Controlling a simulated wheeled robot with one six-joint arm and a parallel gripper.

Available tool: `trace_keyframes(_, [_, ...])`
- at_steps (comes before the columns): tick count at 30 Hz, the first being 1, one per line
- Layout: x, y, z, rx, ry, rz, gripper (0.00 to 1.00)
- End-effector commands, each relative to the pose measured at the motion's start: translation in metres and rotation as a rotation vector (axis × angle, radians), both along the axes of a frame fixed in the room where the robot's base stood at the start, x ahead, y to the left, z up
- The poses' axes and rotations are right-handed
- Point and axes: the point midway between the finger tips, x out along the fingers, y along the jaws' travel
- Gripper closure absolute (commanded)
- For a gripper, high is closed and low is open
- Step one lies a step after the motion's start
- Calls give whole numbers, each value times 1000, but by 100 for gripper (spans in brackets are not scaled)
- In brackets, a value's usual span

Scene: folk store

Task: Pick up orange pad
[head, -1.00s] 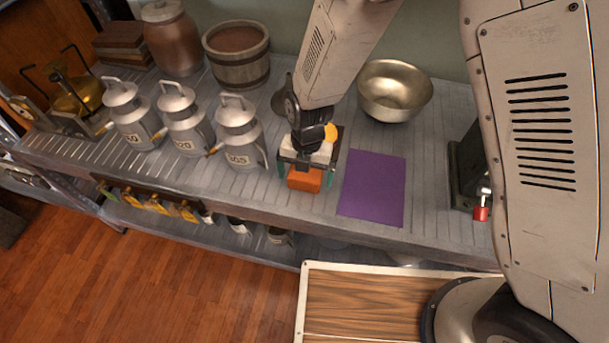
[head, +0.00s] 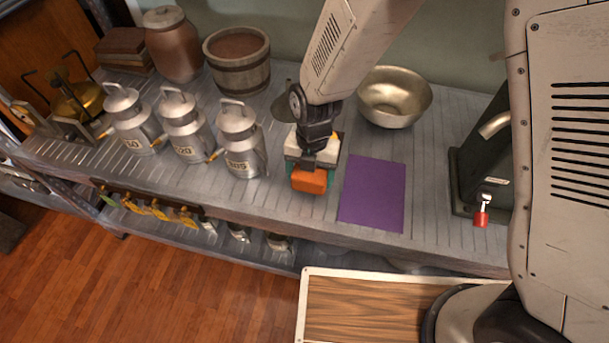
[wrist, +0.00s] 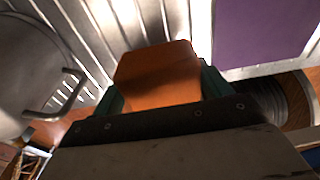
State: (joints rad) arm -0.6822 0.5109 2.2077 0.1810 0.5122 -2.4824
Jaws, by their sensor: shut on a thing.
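The orange pad (head: 309,181) is a small orange block at the front of the metal shelf, left of the purple mat (head: 372,194). My gripper (head: 308,179) is shut on it, with a teal finger on each side. In the wrist view the orange pad (wrist: 158,76) fills the middle between the teal fingers (wrist: 160,88). Its lower part is hidden by the gripper body there. I cannot tell for sure whether the pad touches the shelf.
Several grey metal cans (head: 239,141) stand to the left. A brass bowl (head: 394,97) stands behind the purple mat, and a dark machine with a red-tipped tap (head: 481,217) stands at the right. A wooden bucket (head: 237,59) is at the back.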

Motion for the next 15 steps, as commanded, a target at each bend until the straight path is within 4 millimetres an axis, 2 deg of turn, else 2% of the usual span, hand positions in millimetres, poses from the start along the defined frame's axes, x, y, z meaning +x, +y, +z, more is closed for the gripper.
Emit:
trace_keyframes(9, [-42, -71, 7, -1, 0, -5, 45])
trace_keyframes(15, [-64, -106, 11, 0, 1, -4, 45])
